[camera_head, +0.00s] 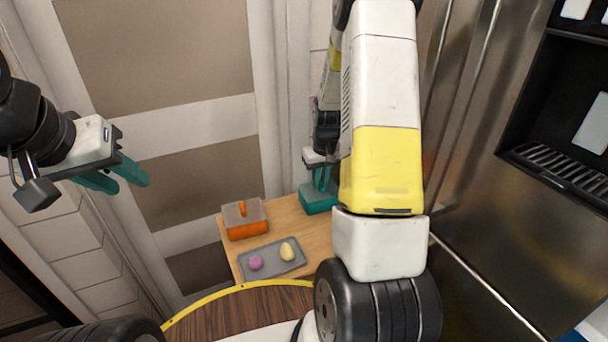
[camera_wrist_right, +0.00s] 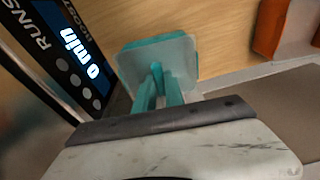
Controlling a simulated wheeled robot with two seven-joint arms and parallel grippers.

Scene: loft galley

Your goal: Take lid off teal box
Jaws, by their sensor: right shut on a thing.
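The teal box (camera_head: 318,204) stands at the back right of the wooden table, partly hidden by my right arm. My right gripper (camera_head: 322,184) is directly above it, pointing down. In the right wrist view, my right gripper's teal fingers (camera_wrist_right: 158,84) are shut on the small teal handle (camera_wrist_right: 156,67) of the pale grey lid (camera_wrist_right: 178,52). Teal shows around the lid's edges. I cannot tell whether the lid rests on the box or is raised. My left gripper (camera_head: 122,177) is open and empty, off to the left, away from the table.
An orange box with a grey lid (camera_head: 245,218) stands at the table's left. A grey tray (camera_head: 272,268) in front holds a purple ball (camera_head: 256,262) and a yellow one (camera_head: 287,251). A steel appliance (camera_head: 515,180) stands on the right. Bare wood (camera_head: 283,212) lies between the boxes.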

